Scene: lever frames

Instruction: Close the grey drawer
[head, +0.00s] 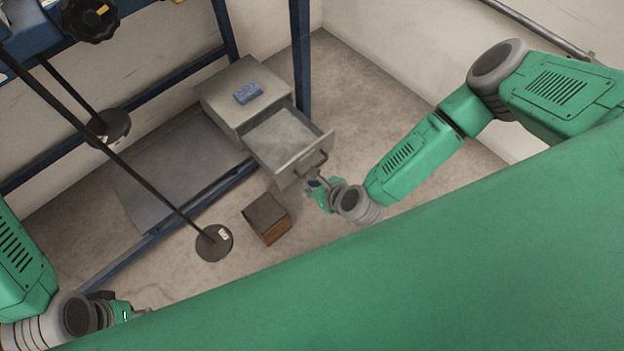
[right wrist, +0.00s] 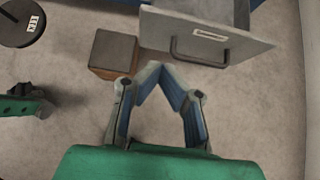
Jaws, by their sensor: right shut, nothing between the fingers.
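The grey drawer (head: 284,137) is pulled out of its grey cabinet (head: 222,92). Its front has a dark handle (head: 313,164), and the drawer looks empty. In the right wrist view the drawer front (right wrist: 252,48) and its handle (right wrist: 199,52) are at the upper right, beyond the fingertips. My right gripper (head: 313,184) is just in front of the drawer, close to the handle. Its fingertips meet in the right wrist view (right wrist: 161,66), with nothing between them. My left gripper (head: 140,311) is at the lower left, far from the drawer; its fingers are too small to read.
A blue object (head: 248,93) lies on the cabinet top. A brown box (head: 266,218) stands on the floor left of my right gripper. A blue frame post (head: 300,55) rises behind the cabinet. Floor right of the drawer is clear.

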